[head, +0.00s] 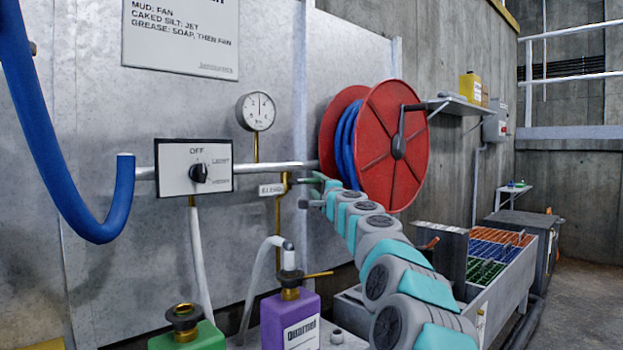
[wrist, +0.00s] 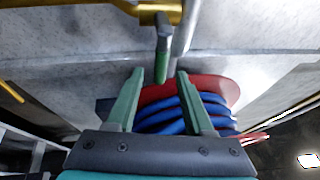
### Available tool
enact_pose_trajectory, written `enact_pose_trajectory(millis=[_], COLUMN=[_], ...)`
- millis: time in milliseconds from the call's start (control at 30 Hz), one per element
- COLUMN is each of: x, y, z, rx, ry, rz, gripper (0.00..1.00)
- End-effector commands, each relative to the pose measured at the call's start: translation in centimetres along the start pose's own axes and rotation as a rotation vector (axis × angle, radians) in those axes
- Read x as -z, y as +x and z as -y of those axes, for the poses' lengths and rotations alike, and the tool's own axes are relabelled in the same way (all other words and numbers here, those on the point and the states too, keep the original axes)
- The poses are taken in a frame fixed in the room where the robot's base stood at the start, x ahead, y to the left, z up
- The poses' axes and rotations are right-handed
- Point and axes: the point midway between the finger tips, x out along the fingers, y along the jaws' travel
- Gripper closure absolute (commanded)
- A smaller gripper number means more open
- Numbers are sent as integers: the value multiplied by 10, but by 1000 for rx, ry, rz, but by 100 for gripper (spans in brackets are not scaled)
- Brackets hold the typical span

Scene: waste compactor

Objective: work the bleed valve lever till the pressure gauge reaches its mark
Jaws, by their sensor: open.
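The round white pressure gauge (head: 256,111) is mounted on the metal wall panel. Its dark needle points roughly upward, but the scale and mark are too small to read. Below it is a brass pipe with a small bleed label (head: 271,189). In the wrist view the bleed valve lever (wrist: 162,62), with a green grip on its end, hangs from a brass pipe. My gripper (wrist: 160,78) is open; the lever's tip is just ahead of the gap between its fingertips. The gripper also shows in the head view (head: 316,190), beside the brass pipe, partly hiding the lever.
A red reel (head: 395,145) with blue hose is close behind my gripper. A selector box (head: 194,167) and horizontal pipe are on the left. Purple (head: 290,318) and green (head: 187,330) containers stand below. A bin with coloured trays (head: 497,250) is at the right.

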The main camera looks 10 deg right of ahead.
Motion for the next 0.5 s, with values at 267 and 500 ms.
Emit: enact_pose_trajectory(millis=[267,500], x=[0,-1], y=[26,38], z=[3,1], rx=[0,-1], ry=[-3,-2], rz=[0,2], gripper=[48,48])
